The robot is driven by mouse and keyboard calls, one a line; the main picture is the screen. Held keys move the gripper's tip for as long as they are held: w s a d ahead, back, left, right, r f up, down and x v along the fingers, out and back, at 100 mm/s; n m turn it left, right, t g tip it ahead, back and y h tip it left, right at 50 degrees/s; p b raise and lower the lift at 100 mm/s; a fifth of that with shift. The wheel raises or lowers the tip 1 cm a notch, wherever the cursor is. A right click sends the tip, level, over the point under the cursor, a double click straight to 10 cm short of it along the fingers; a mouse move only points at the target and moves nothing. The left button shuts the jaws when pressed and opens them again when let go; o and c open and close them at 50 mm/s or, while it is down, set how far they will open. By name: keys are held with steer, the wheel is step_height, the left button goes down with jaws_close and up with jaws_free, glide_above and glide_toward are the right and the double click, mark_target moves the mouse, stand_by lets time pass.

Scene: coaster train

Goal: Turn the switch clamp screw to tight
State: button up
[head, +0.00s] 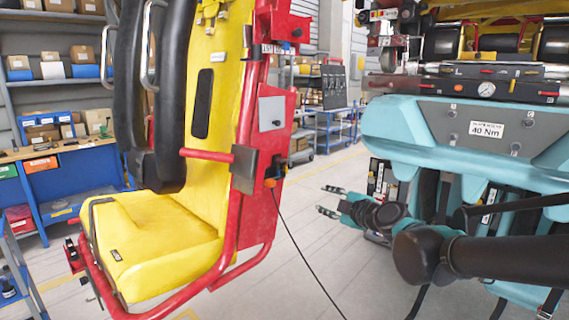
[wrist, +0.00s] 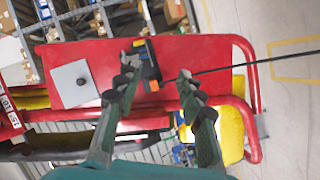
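A small black-and-orange switch unit (head: 272,178) is mounted low on the red back frame of the yellow seat. In the wrist view the switch unit (wrist: 147,62) lies just beyond the fingertips, nearer the left finger. The clamp screw itself is too small to make out. My gripper (head: 326,200) is in free air to the right of the seat, apart from the switch. In the wrist view my gripper (wrist: 158,82) is open, with nothing between its fingers.
A black cable (head: 300,250) hangs from the switch to the floor. A grey plate (head: 272,113) with a dark knob sits above the switch. Red tubes (head: 232,222) border the seat.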

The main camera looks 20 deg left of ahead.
mark_target(284, 161)
steer(key=a+r+n+t+y, duration=0.1)
steer(key=a+r+n+t, duration=0.15)
steer(key=a+r, duration=0.3)
steer(key=shift+n+g, duration=0.35)
steer(key=shift+n, duration=0.1)
steer(key=x, duration=1.7)
steer(key=shift+w+r, duration=0.3)
steer(key=shift+w, duration=0.2)
steer(key=shift+c, duration=0.6)
jaws_close()
